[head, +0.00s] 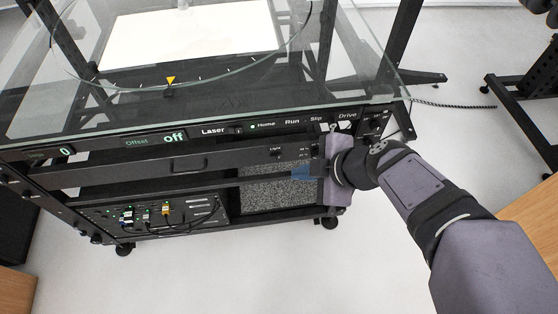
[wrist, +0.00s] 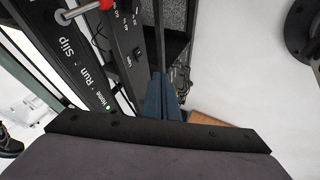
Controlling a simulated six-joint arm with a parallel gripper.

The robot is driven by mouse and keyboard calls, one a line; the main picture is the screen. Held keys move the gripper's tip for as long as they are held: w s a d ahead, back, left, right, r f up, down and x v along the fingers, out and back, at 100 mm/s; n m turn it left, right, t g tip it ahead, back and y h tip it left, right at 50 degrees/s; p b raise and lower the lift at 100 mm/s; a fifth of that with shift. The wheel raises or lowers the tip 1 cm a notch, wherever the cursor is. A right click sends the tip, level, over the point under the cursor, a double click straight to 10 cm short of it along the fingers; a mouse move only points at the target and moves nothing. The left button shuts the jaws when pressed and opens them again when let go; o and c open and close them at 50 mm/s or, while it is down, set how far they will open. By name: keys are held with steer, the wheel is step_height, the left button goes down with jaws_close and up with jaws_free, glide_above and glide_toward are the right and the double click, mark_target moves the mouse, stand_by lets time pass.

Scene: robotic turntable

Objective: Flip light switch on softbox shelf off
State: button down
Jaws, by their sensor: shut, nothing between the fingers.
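The softbox shelf (head: 110,174) is a black drawer-like front with a handle, below the labelled control panel in the head view. A small light switch (head: 277,154) sits near its right end beside the "Light" label. In the wrist view the switch (wrist: 137,52) is a tiny light-coloured lever on the black strip; its position is too small to tell. My gripper (head: 302,172) has blue-grey fingers, shut and empty, just right of and below the switch in the head view. The fingers (wrist: 163,97) also show in the wrist view, apart from the switch.
A glass turntable top (head: 220,105) overhangs the control panel (head: 215,131). Cables (head: 165,208) plug into a unit under the shelf, and a grey speckled panel (head: 262,196) lies behind my fingers. Open floor lies in front.

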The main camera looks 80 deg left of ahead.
mark_target(275, 157)
steer(key=s+a+f+p, duration=0.2)
steer(key=s+a+f, duration=0.1)
steer(key=a+f, duration=0.5)
steer(key=shift+s+a+p, duration=0.3)
steer(key=shift+s+a, duration=0.05)
steer(key=shift+s, duration=0.05)
stand_by(0.4)
steer(key=shift+f, duration=0.1)
steer(key=shift+a+m+t+b, duration=0.3)
steer(key=shift+m+b, duration=0.3)
steer(key=shift+b, duration=0.15)
steer(key=shift+s, duration=0.2)
